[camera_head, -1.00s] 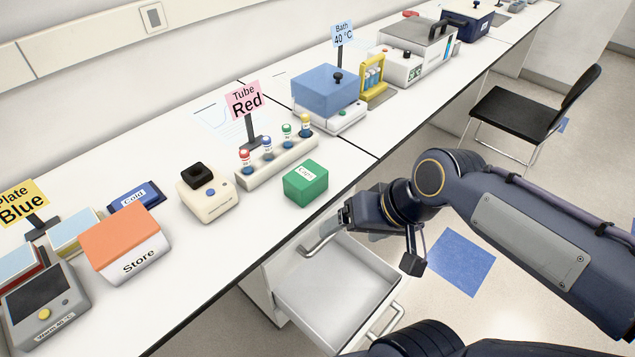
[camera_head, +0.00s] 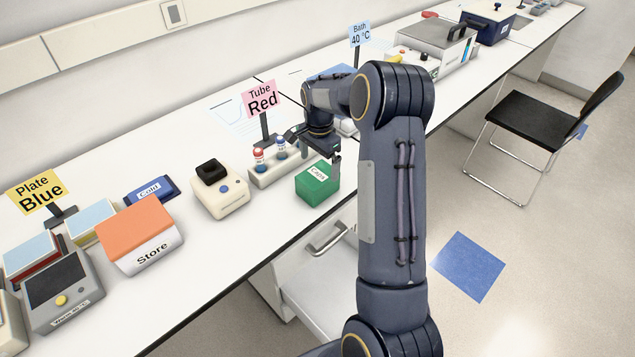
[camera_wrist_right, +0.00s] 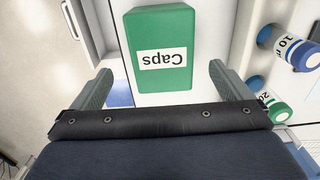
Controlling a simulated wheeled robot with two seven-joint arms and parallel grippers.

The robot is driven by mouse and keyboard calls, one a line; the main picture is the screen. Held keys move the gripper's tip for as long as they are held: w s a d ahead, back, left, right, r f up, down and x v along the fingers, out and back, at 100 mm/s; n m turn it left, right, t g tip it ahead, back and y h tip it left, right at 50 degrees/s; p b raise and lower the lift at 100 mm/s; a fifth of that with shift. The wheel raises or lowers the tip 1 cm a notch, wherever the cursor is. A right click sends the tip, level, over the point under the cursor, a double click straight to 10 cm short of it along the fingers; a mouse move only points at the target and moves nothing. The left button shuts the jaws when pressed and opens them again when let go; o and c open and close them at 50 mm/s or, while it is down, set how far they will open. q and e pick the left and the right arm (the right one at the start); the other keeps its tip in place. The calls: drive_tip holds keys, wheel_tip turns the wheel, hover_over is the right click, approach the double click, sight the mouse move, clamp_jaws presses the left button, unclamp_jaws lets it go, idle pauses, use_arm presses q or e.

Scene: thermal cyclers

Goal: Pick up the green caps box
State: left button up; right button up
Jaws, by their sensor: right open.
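The green caps box (camera_head: 318,181) sits on the white bench near its front edge, with a white "Caps" label on it. In the right wrist view the caps box (camera_wrist_right: 160,70) lies beyond the fingertips, roughly centred between them. My right gripper (camera_head: 318,146) is above and just behind the box in the head view. In the right wrist view my right gripper (camera_wrist_right: 160,82) is open, with its two fingers apart and nothing between them. My left gripper is not in view.
A tube rack (camera_head: 262,174) with capped tubes stands directly behind the box, close to my right gripper. A beige device (camera_head: 219,190) stands to the left. An open drawer (camera_head: 325,265) juts out below the bench edge.

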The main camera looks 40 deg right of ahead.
sight(317, 175)
drive_tip(key=f, duration=0.4)
drive_tip(key=f+p, duration=0.1)
drive_tip(key=f, duration=0.2)
drive_tip(key=shift+w+a, duration=0.15)
drive_tip(key=shift+a, duration=0.15)
drive_tip(key=shift+c, duration=0.5)
drive_tip(key=c, duration=1.2)
drive_tip(key=shift+r, duration=0.1)
